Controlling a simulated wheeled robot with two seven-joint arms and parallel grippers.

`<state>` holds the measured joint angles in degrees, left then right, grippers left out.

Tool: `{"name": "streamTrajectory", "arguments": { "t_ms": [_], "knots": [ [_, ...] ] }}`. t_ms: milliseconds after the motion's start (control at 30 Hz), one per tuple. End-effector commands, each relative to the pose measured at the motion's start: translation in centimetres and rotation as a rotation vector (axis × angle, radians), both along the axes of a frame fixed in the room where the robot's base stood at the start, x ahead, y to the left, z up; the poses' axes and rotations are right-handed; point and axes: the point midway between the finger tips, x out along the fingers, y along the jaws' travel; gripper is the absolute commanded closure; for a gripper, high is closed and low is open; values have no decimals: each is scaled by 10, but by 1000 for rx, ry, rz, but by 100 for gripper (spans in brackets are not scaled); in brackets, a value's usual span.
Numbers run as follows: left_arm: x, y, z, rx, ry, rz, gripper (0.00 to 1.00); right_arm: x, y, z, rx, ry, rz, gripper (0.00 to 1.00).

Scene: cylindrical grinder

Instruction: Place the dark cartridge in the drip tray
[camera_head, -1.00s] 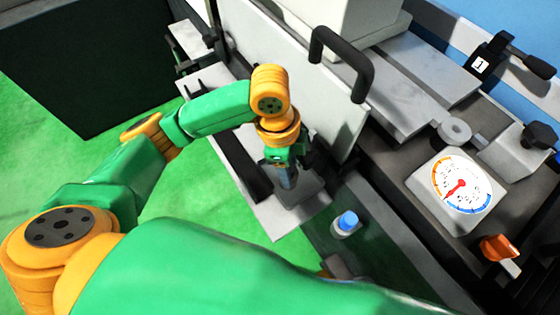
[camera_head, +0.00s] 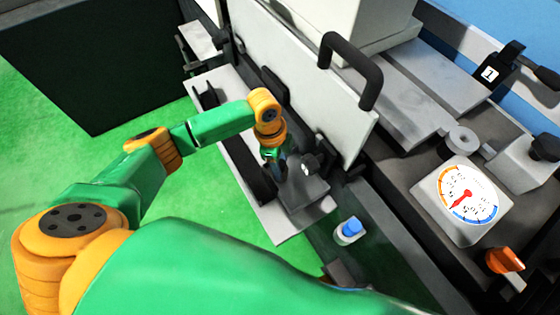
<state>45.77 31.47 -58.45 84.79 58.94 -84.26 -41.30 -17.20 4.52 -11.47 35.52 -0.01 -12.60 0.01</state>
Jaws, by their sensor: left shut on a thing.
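My left gripper (camera_head: 273,172) points down over a pale grey shelf or tray (camera_head: 288,230) on the front of the grinder. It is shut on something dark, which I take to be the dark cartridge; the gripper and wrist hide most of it. A dark long strip (camera_head: 243,170) runs along the pale tray, just left of the gripper. A grey block (camera_head: 308,192) sits right of the gripper on the same tray. I cannot tell clearly which part is the drip tray's inside. My right gripper is not in view.
A pale upright panel (camera_head: 300,75) with a black handle (camera_head: 352,70) stands behind the gripper. A blue-capped part (camera_head: 349,228), a dial gauge (camera_head: 466,196) and an orange knob (camera_head: 505,260) are to the right. Green floor (camera_head: 150,240) is open at left.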

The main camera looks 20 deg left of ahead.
Motion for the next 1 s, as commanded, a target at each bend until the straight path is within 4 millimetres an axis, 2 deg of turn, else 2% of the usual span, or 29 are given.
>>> {"name": "streamTrajectory", "arguments": {
  "t_ms": [33, 67, 133, 167, 400, 500, 567, 800, 900, 1000],
  "knots": [
    [0, 0, -2, -1, 0, 0, 100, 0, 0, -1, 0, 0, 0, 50],
    [0, 0, -2, 0, 0, 0, 41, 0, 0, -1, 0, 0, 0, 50],
    [0, 0, -1, 0, 0, 0, 22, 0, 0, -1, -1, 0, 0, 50],
    [0, 0, -1, 0, 0, 0, 19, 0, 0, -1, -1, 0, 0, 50],
    [0, 0, -1, 0, 0, 0, 19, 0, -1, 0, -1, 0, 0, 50],
    [0, 1, 7, 0, -1, 1, 19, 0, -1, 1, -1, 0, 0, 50],
    [1, 3, 19, -1, -3, 1, 19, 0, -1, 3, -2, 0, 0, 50],
    [0, 12, 86, -1, -5, 1, 19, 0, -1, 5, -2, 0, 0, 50],
    [0, 15, 106, -2, -3, 1, 19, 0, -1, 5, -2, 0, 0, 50],
    [-1, 17, 117, -1, -1, 1, 19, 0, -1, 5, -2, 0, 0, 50]
  ]
}}
